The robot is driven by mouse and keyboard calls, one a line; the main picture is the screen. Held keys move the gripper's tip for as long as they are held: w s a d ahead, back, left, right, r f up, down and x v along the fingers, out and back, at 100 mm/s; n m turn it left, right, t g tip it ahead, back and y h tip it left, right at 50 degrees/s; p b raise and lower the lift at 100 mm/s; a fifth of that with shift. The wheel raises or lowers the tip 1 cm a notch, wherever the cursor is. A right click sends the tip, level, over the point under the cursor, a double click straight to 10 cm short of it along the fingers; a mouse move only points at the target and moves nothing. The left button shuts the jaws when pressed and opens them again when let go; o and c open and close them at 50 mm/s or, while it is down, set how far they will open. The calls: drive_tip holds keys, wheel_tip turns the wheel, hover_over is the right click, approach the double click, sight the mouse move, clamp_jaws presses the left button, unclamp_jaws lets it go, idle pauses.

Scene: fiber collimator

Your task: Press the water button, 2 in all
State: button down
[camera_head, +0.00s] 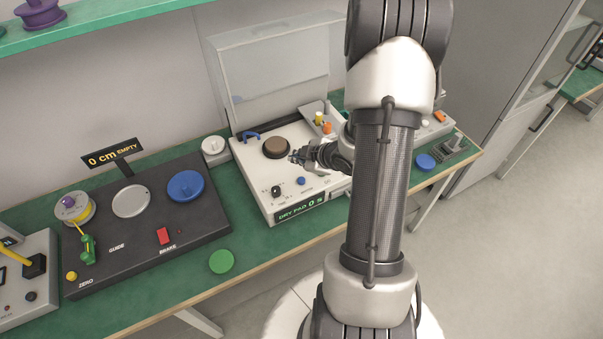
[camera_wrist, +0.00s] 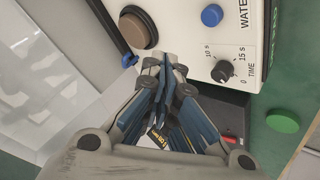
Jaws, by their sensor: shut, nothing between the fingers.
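The blue water button (camera_head: 301,181) sits on the front part of the white polishing machine (camera_head: 262,190), right of the black time knob (camera_head: 276,191). In the wrist view the water button (camera_wrist: 212,15) is at the top, beside the lettering "WATER". My gripper (camera_head: 293,156) is shut and empty. It hangs over the machine, just right of the round brown pad (camera_head: 276,147) and behind the button in the head view. In the wrist view the fingertips (camera_wrist: 165,62) are near the pad's edge, apart from the button. The display (camera_head: 300,205) reads "DRY PAD 0 s".
The machine's clear lid (camera_head: 270,65) stands open behind. A dark winding unit (camera_head: 150,220) with a blue disc is at left. A small holder (camera_head: 322,122) with coloured pieces is behind my gripper. A green disc (camera_head: 222,261) lies on the bench front.

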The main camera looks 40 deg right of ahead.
drive_tip(key=shift+s+r+p, duration=0.1)
drive_tip(key=shift+r+p, duration=1.25)
drive_tip(key=shift+p, duration=1.6)
drive_tip(key=shift+f, duration=0.15)
drive_tip(key=b, duration=0.6)
hover_over(300, 181)
wheel_tip(300, 181, down, 8)
drive_tip(key=shift+a+r, duration=0.1)
drive_tip(key=shift+r, duration=0.05)
drive_tip(key=shift+f+b, duration=0.3)
drive_tip(key=shift+f, duration=0.2)
drive_tip(key=shift+f, duration=0.15)
drive_tip(key=shift+f+b, duration=0.25)
drive_tip(key=shift+b, duration=0.25)
drive_tip(key=shift+f+b, duration=0.55)
drive_tip(key=shift+r, duration=0.15)
drive_tip(key=shift+r+p, duration=0.6)
drive_tip(key=shift+r, duration=0.2)
